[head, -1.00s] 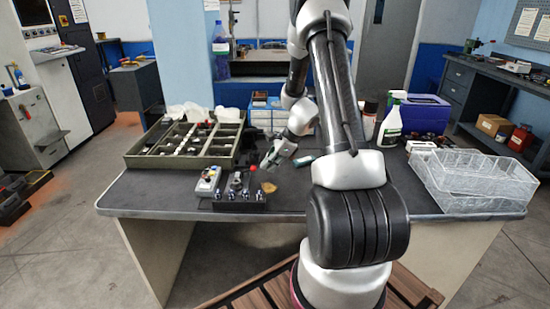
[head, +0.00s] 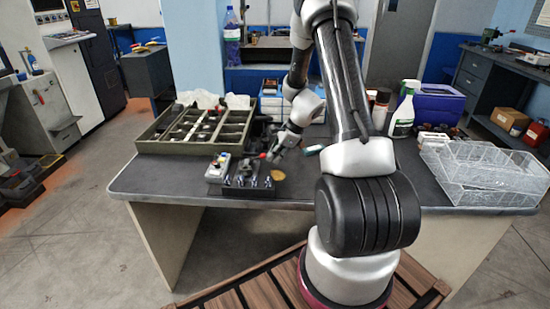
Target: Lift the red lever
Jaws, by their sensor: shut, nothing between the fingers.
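The red lever shows as a small red knob (head: 262,156) above the dark block of fittings (head: 240,188) at the table's front left. My gripper (head: 270,156) points down and left just right of the red knob. Its fingers are small and dark here, and they are shut and empty. I cannot tell whether they touch the knob. The lever's shaft is too small to make out.
A green compartment tray (head: 158,145) stands behind the block on the left. A round tan disc (head: 278,175) lies right of the block. Clear plastic bins (head: 485,185) stand at the right, with a white spray bottle (head: 403,115) behind. The front middle tabletop is clear.

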